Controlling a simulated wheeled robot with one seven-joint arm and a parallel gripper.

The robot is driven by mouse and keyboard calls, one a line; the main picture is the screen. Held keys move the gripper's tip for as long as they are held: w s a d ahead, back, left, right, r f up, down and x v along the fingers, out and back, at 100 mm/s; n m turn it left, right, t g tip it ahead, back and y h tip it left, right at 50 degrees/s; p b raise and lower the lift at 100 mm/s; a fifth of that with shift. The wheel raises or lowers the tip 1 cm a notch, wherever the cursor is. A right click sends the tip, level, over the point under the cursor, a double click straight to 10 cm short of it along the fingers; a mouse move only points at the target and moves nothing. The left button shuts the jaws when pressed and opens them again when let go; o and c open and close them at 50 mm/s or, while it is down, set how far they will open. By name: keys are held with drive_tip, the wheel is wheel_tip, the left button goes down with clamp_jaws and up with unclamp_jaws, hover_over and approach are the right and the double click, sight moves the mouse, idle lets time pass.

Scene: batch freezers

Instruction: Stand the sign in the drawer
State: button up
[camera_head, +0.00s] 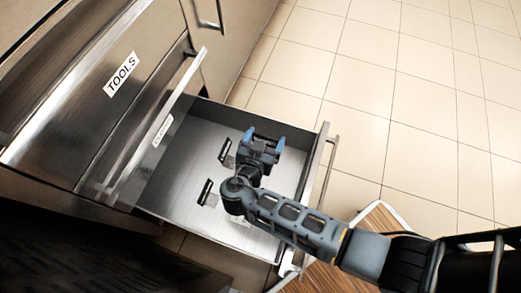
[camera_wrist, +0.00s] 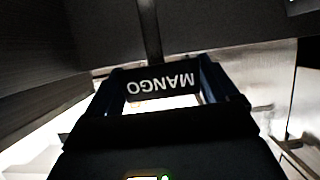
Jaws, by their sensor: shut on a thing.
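The open metal drawer (camera_head: 175,185) extends out from the cabinet in the head view. My gripper (camera_head: 263,140), with blue fingertips, is over the drawer's right part. In the wrist view my gripper (camera_wrist: 162,98) is shut on a black sign (camera_wrist: 160,84) with white letters reading MANGO, upside down in that picture. The sign spans between the two fingers. In the head view my gripper hides this sign, and I cannot tell whether it touches the drawer floor. Two small dark signs stand in the drawer to the left of my gripper, an upper one (camera_head: 226,150) and a lower one (camera_head: 206,191).
A closed drawer front labelled TOOLS (camera_head: 122,75) and a handle bar (camera_head: 160,125) lie left of the open drawer. The drawer's front panel (camera_head: 313,165) with its handle rises on the right. A wooden surface with a pale rim (camera_head: 375,217) stands below right. The tiled floor (camera_head: 400,90) is clear.

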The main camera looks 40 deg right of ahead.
drive_tip(key=shift+f+b, duration=0.9)
drive_tip(key=shift+f, duration=1.95)
drive_tip(key=shift+f, duration=0.2)
drive_tip(key=o, duration=1.2)
drive_tip(key=shift+r, duration=0.1)
drive_tip(key=shift+c, duration=0.2)
drive_tip(key=shift+r, duration=0.25)
drive_tip(key=p+v, duration=0.2)
drive_tip(key=v, duration=1)
drive_tip(key=shift+f, duration=0.15)
